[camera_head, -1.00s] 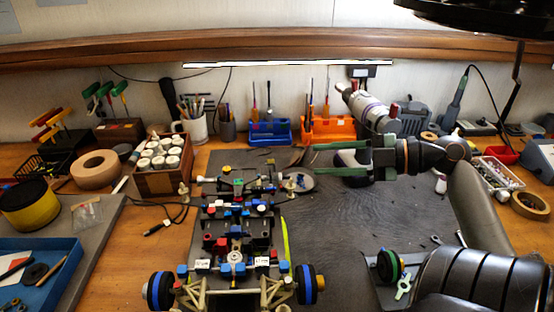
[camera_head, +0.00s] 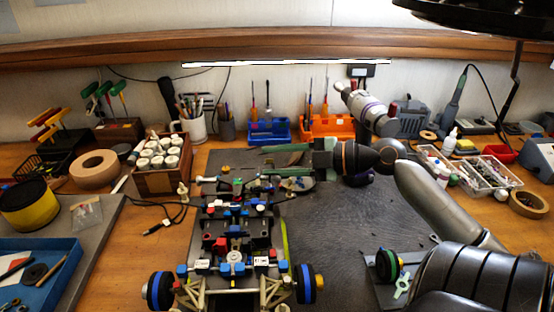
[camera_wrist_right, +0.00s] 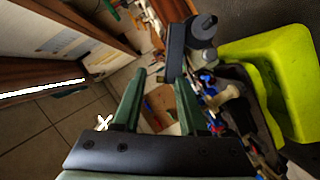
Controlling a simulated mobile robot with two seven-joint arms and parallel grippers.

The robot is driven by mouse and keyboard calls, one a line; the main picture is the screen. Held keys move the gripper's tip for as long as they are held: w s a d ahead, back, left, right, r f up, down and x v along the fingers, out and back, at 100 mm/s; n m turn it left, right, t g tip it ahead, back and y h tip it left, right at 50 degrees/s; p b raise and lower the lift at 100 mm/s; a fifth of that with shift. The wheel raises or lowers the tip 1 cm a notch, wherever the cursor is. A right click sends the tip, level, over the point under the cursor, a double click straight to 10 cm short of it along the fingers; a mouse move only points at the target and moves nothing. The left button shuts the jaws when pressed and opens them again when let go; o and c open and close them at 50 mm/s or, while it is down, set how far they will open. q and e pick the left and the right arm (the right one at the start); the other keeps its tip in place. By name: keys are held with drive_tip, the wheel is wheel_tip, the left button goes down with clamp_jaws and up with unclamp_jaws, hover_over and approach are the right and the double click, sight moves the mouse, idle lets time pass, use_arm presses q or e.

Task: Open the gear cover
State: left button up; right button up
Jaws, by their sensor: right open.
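The RC racecar (camera_head: 235,225) lies on the dark mat with its large blue-and-black wheels toward me. My right gripper (camera_head: 262,160) reaches in from the right, above the car's far end. Its green fingers are apart and empty, pointing left. In the right wrist view, the open fingers (camera_wrist_right: 160,78) have a dark part with a grey cylinder (camera_wrist_right: 202,27) just beyond and to the right. A bright yellow-green part (camera_wrist_right: 275,80) lies at the right. I cannot tell which part is the gear cover. My left gripper is not in view.
A wooden box of white jars (camera_head: 160,170) stands left of the car. Blue (camera_head: 270,132) and orange (camera_head: 325,127) tool holders stand behind it. A loose wheel (camera_head: 388,266) lies at the right. The mat right of the car is mostly clear.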

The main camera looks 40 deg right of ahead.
clamp_jaws()
drive_tip(key=shift+d+r, duration=0.1)
drive_tip(key=shift+r, duration=0.05)
idle(0.4)
drive_tip(key=r+m+p, duration=0.1)
drive_tip(key=w+d+r+m+g+p, duration=0.1)
drive_tip(key=m+p, duration=0.1)
drive_tip(key=shift+w+d+g+p, duration=0.1)
drive_tip(key=shift+w+g+p, duration=0.15)
drive_tip(key=shift+g+p, duration=0.05)
drive_tip(key=shift+w+d+r+m+g+y+p, duration=0.25)
drive_tip(key=shift+w+d+m+g+y+p, duration=0.4)
drive_tip(key=shift+m+p, duration=0.4)
drive_tip(key=shift+w+d+m+g+y+p, duration=0.4)
drive_tip(key=shift+w+m+g, duration=0.15)
drive_tip(key=shift+m, duration=0.3)
drive_tip(key=shift+f, duration=0.1)
